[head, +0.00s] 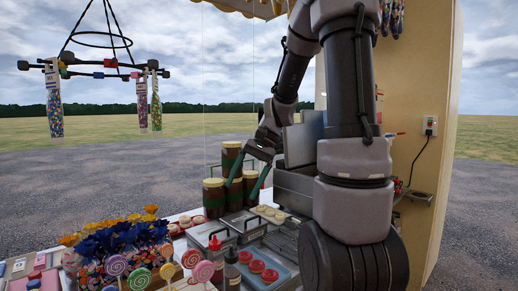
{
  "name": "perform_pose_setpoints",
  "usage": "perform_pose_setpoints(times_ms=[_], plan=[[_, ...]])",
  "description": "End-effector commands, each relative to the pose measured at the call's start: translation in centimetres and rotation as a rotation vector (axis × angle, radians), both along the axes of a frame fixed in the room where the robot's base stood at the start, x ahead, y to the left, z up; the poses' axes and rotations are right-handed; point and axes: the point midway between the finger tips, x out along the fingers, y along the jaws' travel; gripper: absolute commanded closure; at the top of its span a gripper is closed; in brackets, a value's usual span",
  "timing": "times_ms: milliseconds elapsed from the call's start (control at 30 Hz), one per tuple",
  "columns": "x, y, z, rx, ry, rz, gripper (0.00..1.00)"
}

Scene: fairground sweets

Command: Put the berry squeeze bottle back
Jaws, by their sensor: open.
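A small bottle with a red top (214,244) stands on the counter among the sweets, low in the middle of the head view; it may be the berry squeeze bottle, but I see no label. A darker bottle (232,273) stands close beside it to the right, partly cut by the lower edge. My gripper (240,191) is open, its two fingers apart and pointing down to the left, above and behind the bottles in the picture. It overlaps brown jars in the view; I cannot tell whether it touches them. I see nothing held between the fingers.
Brown jars with pale lids (214,200) stand at the back of the counter. Lollipops (192,259) and blue and orange flowers (115,240) crowd the front left. A tray with red rounds (263,270) lies right of the bottles. A hanging rack (108,66) carries sweet-filled tubes.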

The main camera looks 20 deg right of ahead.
Motion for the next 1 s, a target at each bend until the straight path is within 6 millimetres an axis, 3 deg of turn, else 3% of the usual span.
perform_pose_setpoints(times_ms=[33,200,500,700,1000], plan=[[-1.2,0.3,1.6,-0.053,-0.072,0.028,0.17],[-4.5,0.6,5.5,-0.209,-0.296,0.1,0.17],[-9.6,0.3,10.4,-0.393,-0.66,0.17,0.17],[-10.9,0.2,11.5,-0.432,-0.758,0.181,0.17],[-11.0,0.1,11.6,-0.434,-0.764,0.181,0.17]])
